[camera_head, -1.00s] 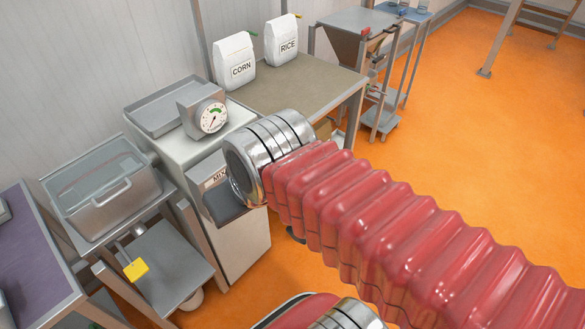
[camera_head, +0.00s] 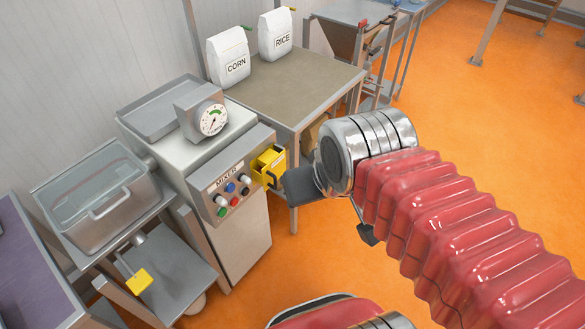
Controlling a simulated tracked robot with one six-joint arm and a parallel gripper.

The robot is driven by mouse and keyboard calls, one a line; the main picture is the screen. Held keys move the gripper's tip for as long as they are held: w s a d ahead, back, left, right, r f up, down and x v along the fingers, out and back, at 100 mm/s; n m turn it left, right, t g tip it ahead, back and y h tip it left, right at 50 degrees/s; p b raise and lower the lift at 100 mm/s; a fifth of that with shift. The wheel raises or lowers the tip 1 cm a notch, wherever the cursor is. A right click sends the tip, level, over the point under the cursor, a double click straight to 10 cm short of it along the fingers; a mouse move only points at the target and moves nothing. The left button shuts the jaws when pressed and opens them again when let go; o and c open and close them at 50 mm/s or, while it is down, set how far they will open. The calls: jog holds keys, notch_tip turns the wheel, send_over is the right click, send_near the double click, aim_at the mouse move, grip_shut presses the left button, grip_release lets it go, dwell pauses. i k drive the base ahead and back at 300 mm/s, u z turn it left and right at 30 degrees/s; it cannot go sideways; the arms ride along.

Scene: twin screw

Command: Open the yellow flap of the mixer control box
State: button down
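The mixer control box (camera_head: 215,173) is a grey panel marked MIXER on the front of a pale cabinet. It carries several coloured buttons and knobs. The yellow flap (camera_head: 267,164) is at the panel's right end, with a dark handle on its lower front. It looks closed, though its edges are too small to be sure. My gripper (camera_head: 325,212) is just right of the flap. Its two dark fingers stand apart with nothing visible between them. The left finger is close to the handle; I cannot tell whether they touch.
A dial gauge (camera_head: 212,118) stands on the cabinet. Behind is a table (camera_head: 318,88) with CORN (camera_head: 229,58) and RICE (camera_head: 276,34) bags. At left are a lidded metal container (camera_head: 105,190) and a yellow tag (camera_head: 139,281). Orange floor is free at right.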

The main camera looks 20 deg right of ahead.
aim_at(273, 162)
jog(key=z, duration=0.05)
jog(key=k, duration=1.25)
jog(key=u, duration=0.3)
jog(key=i, duration=0.7)
jog(key=u, duration=0.35)
jog(key=i, duration=1.2)
jog(key=z, duration=0.15)
